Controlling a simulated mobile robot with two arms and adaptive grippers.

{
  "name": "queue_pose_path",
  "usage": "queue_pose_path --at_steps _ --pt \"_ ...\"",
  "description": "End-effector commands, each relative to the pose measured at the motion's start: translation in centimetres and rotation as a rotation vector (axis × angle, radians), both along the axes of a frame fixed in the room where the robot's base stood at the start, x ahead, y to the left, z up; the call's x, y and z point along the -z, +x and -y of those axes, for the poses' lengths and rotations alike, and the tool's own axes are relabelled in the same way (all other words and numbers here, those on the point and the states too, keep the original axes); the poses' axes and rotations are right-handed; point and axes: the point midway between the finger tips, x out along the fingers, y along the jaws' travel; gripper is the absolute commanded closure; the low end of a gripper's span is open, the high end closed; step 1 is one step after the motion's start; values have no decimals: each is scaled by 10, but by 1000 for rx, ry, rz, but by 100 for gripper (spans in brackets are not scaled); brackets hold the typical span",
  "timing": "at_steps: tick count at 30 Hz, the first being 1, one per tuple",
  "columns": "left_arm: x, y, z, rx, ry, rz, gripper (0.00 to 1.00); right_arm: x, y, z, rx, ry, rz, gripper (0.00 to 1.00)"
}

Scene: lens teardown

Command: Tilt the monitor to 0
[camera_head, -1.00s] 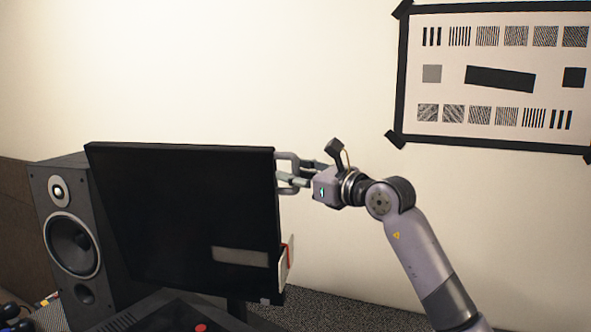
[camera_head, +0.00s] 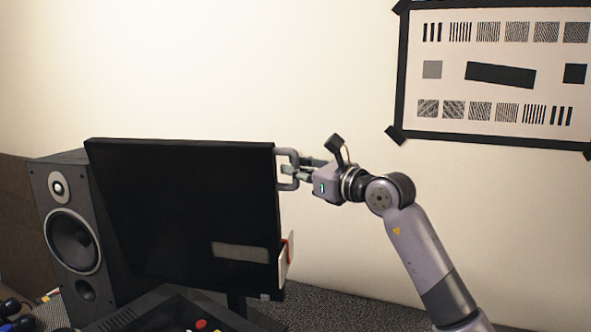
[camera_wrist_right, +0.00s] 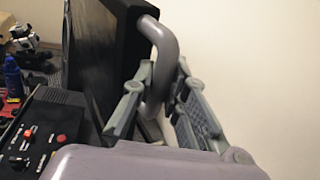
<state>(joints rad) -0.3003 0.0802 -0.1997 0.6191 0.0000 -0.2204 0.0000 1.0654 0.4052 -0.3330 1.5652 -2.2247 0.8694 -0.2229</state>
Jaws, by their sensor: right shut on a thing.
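The black monitor (camera_head: 190,210) stands with its dark screen facing me and its top edge almost level in the head view. A grey bracket-shaped handle (camera_head: 293,160) sticks out from its right edge near the top. My right gripper (camera_head: 303,171) comes in from the right and is shut on this handle. In the right wrist view, the curved handle (camera_wrist_right: 163,50) passes between the two grey fingers (camera_wrist_right: 158,105), and the monitor's dark edge (camera_wrist_right: 95,60) shows just left of it. The exact finger contact is partly hidden. My left gripper is not in view.
A black speaker (camera_head: 72,238) stands close behind the monitor's left side. A dark console with a red button (camera_head: 201,324) lies in front of the monitor. A framed test chart (camera_head: 500,75) hangs on the wall at the right. The wall area above the monitor is free.

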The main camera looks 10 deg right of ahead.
Motion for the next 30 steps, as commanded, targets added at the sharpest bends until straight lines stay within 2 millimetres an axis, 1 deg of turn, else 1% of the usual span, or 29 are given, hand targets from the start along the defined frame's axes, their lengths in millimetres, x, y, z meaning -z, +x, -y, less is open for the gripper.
queue_pose_path --at_steps 10,15,19,29,30 --pt "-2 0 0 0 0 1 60 -1 1 1 1 2 -6 100" --pt "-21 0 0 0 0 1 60 -8 17 8 2 40 -96 100" --pt "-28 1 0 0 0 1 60 -6 28 13 2 67 -159 100" --pt "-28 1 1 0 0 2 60 -3 31 14 2 80 -175 100" --pt "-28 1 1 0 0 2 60 -4 31 14 2 80 -175 85"
